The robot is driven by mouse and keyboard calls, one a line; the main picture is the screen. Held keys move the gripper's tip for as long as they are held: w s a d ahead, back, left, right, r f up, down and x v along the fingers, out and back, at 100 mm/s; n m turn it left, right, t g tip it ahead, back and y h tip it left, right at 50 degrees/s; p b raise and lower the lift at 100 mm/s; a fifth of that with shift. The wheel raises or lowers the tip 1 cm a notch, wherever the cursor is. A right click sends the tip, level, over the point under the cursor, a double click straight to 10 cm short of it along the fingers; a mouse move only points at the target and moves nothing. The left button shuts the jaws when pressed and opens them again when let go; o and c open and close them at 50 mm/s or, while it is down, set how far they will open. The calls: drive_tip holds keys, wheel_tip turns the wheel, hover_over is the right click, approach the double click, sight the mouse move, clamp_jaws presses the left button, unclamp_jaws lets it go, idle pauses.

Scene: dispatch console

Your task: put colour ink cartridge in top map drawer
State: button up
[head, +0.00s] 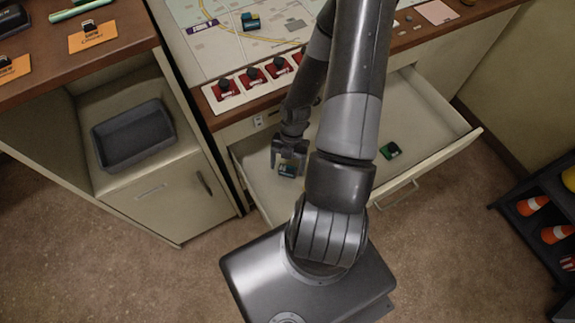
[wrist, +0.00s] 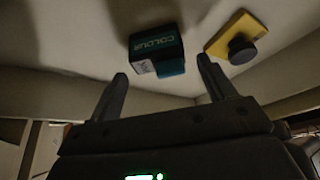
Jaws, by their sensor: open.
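The colour ink cartridge (wrist: 155,48), a dark box with a teal label reading COLOUR, shows in the wrist view just beyond my fingertips. In the head view a small dark and blue cartridge (head: 287,171) is below my gripper, within the left part of the open top map drawer (head: 425,115). My gripper (head: 288,158) is open, its fingers pointing down into the drawer. In the wrist view the fingers (wrist: 161,68) are apart with the cartridge between and beyond their tips. I cannot tell whether either finger touches it.
A yellow block with a black knob (wrist: 236,42) lies near the cartridge. A dark green item (head: 390,150) lies in the drawer's right part. A similar blue and yellow cartridge (head: 251,21) sits on the map. A grey tray (head: 133,136) stands on the left shelf.

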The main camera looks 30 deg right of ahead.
drive_tip(key=v, duration=0.7)
drive_tip(key=shift+r, duration=0.25)
drive_tip(key=shift+d, duration=0.1)
wheel_tip(320, 180, up, 23)
drive_tip(key=w+a+m+t+h, duration=0.1)
drive_tip(key=a+m+t+h, duration=0.3)
drive_tip(key=m, duration=1)
drive_tip(key=s+a+r+m+t, duration=0.2)
drive_tip(key=s+a+r+m, duration=0.1)
drive_tip(key=r+m, duration=0.3)
drive_tip(key=s+a+r+m+t, duration=0.2)
drive_tip(key=s+a+r+m, duration=0.1)
drive_tip(key=r+m, duration=0.4)
wheel_tip(320, 180, up, 3)
drive_tip(key=shift+s+r+t+y, duration=0.15)
drive_tip(key=shift+s+t+y, duration=0.25)
drive_tip(key=shift+s, duration=0.35)
